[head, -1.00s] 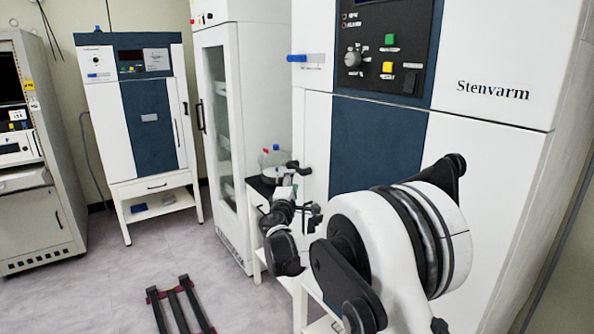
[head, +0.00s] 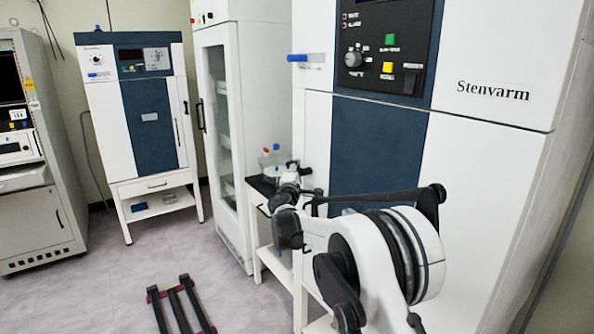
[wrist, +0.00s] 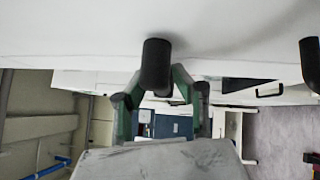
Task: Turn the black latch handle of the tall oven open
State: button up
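The tall oven (head: 500,60) is the white unit marked Stenvarm at the right of the head view, with a dark blue panel. Its black latch handle (head: 304,170) sticks out at the left edge of the door, partly covered by my gripper. In the wrist view the black handle (wrist: 157,66) shows as a short cylinder against the white front. My gripper (head: 292,180) is at the handle. In the wrist view its green and black fingers (wrist: 158,85) stand on both sides of the handle. I cannot tell whether they press on it.
A small white stand (head: 262,250) with bottles (head: 273,160) is just left of the oven, close to my gripper. A glass-door cabinet (head: 240,110) stands behind it. A smaller oven (head: 112,130) is farther left. The floor at left is mostly clear, apart from a dark frame (head: 180,305).

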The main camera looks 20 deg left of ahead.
grip_shut()
